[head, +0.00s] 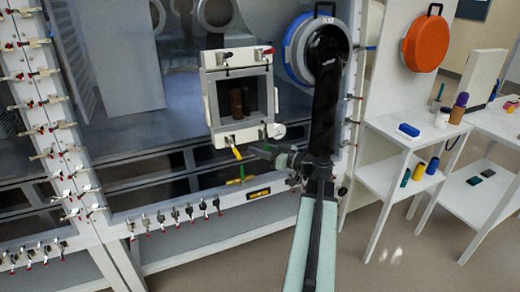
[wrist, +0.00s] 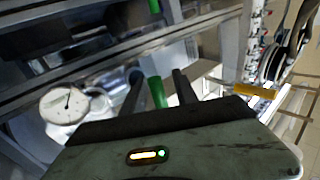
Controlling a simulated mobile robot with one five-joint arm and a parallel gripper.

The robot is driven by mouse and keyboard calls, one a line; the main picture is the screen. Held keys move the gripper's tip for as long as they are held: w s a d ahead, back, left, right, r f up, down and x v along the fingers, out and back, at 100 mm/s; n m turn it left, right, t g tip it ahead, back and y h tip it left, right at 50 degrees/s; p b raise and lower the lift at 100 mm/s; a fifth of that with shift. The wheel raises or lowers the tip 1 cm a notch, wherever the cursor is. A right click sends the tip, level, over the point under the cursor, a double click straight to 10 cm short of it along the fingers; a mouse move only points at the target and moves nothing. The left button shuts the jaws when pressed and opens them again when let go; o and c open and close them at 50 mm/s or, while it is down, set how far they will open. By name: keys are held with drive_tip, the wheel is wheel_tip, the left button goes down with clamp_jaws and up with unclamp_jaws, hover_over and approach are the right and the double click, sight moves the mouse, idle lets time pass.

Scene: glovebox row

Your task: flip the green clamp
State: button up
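A second green piece (head: 240,179) shows lower down on the bench front. My gripper (head: 260,150) reaches left from the arm, just below the door's lower edge. In the wrist view my gripper (wrist: 159,88) is open, with its two dark fingers apart. A green handle (wrist: 157,92) shows in the gap between them; contact is not visible. Another green piece (wrist: 154,6) is at the top edge.
The gauge (wrist: 64,104) is left of the fingers in the wrist view. White shelves (head: 385,178) stand at right; the floor between shows clear.

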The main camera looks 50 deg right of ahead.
clamp_jaws()
idle(1.3)
